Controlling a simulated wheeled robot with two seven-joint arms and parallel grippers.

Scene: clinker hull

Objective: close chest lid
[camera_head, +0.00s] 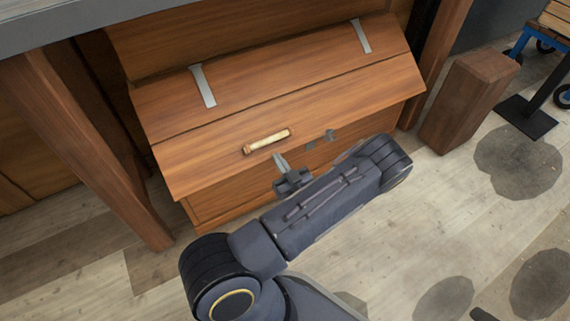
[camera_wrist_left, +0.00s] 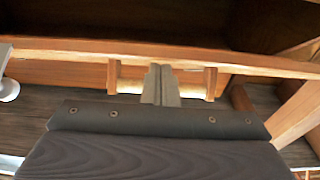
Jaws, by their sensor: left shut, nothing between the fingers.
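The wooden chest (camera_head: 222,206) stands under a grey-edged bench in the head view. Its brown lid (camera_head: 345,105) has two pale metal straps and slopes down toward me, its front edge overhanging the chest front. A pale handle (camera_head: 267,141) sits on the lid's front panel. My left gripper (camera_head: 281,161) is shut and empty, just in front of and below the handle. In the left wrist view the closed fingers (camera_wrist_left: 160,82) overlap a pale bar between two wooden posts (camera_wrist_left: 198,85); contact cannot be told. My arm hides part of the chest's lower front. My right gripper is not in view.
A wooden bench leg (camera_head: 85,150) stands close at the chest's left. A wooden block (camera_head: 468,100) stands at its right. The plank floor (camera_head: 430,225) has grey patches and is open to the right. A blue-framed cart (camera_head: 525,40) is at the far right.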

